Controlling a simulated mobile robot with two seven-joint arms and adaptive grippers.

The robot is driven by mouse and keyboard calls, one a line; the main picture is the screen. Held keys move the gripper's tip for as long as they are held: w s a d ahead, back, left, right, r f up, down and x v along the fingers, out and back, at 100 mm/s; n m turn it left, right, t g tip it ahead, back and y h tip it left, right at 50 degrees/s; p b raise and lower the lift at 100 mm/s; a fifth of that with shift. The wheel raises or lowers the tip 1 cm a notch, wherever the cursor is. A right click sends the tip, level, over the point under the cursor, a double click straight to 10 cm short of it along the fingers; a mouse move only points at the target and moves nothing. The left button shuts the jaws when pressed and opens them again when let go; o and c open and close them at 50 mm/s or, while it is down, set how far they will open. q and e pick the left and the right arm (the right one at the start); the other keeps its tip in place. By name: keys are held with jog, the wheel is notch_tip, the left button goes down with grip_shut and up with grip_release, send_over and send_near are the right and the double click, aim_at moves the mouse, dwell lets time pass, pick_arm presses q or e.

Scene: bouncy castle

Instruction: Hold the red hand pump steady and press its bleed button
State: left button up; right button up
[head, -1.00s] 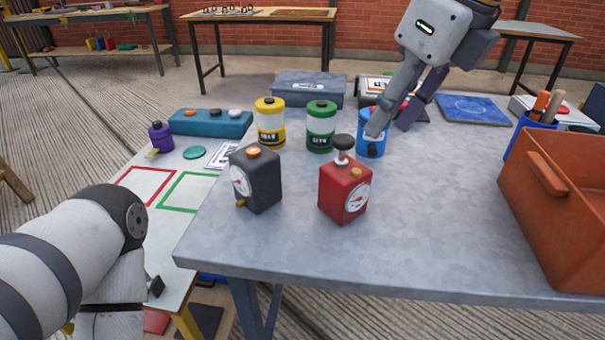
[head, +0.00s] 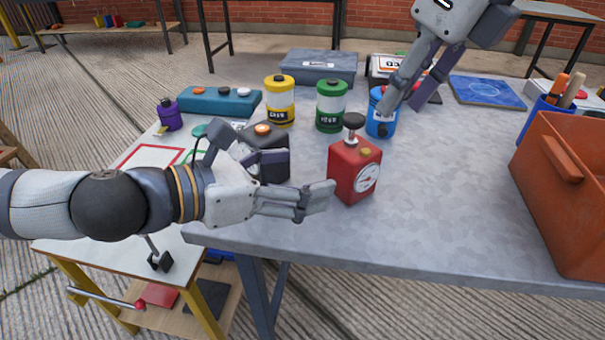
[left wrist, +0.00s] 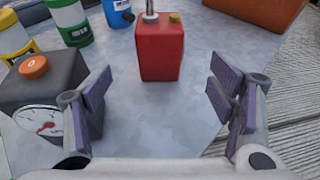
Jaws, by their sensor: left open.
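The red hand pump (head: 352,170) stands upright near the front of the grey table. It has a dark plunger knob (head: 354,120), a white gauge (head: 367,178) and a small brass-coloured button (head: 366,152) on top. My left gripper (head: 318,195) is at its left, low over the table, with fingertips close to its side. In the left wrist view my left gripper (left wrist: 160,98) is open and empty; the pump (left wrist: 160,52) stands ahead, between the finger lines but beyond the tips. My right gripper (head: 402,104) hangs by the blue canister, fingers apart.
A dark pump with an orange button (head: 263,129) stands behind my left gripper, partly hidden; it also shows in the wrist view (left wrist: 45,80). Yellow (head: 280,103), green (head: 331,108) and blue (head: 381,122) canisters stand behind. An orange bin (head: 560,200) is at right. Table front right is clear.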

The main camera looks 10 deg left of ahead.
aim_at(353, 165)
pick_arm(q)
jog(key=x, duration=1.2)
jog(key=c, duration=1.7)
pick_arm(e)
jog(key=shift+c, duration=0.5)
grip_shut()
